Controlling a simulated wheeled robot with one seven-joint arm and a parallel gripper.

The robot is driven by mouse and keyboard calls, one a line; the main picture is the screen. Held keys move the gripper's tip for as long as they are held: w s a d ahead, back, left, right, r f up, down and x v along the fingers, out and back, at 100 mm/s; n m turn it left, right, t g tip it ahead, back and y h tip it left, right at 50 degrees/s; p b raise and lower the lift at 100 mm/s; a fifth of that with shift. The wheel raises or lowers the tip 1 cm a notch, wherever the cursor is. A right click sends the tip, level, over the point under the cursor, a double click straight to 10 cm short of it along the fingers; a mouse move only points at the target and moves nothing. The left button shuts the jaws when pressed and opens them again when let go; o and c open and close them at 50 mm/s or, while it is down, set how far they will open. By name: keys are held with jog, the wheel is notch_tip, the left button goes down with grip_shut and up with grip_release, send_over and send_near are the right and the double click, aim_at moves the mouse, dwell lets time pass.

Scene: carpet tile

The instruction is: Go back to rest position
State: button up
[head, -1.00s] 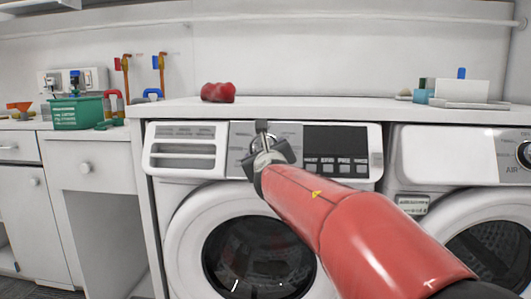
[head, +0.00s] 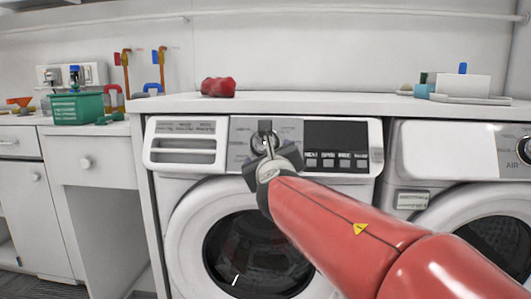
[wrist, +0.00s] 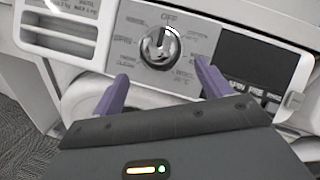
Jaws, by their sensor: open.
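My gripper (head: 268,142) is in front of the control panel of the left washing machine (head: 170,225). In the wrist view my gripper (wrist: 160,88) has its two purple fingers spread apart with nothing between them. The silver dial (wrist: 160,47) lies just beyond the fingertips, with its pointer up near the OFF mark. In the head view the gripper partly covers the dial. My red arm reaches in from the lower right.
A white counter (head: 330,104) runs above the machines, with a red object (head: 218,87) on it. A green basket (head: 77,107) stands on the left cabinet. A second machine (head: 470,180) is at right. White boxes (head: 461,84) sit on the counter's right.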

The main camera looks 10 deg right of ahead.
jog(key=s+d+f+m+g+h+p, duration=0.15)
jog(key=s+d+f+m+g, duration=0.4)
jog(key=m, duration=0.75)
jog(key=s+d+f+m+g+h, duration=0.25)
jog(key=s+f+m, duration=0.35)
jog(key=s+m, duration=0.5)
jog(key=s+a+f+m+g+y+p, duration=0.1)
jog(key=s+a+f+m+g+y, duration=0.3)
jog(key=s+f+m, duration=0.8)
jog(key=a+m+y, duration=0.2)
jog(key=a+m, duration=0.1)
jog(key=shift+s+f+m, duration=0.25)
jog(key=shift+m, duration=0.05)
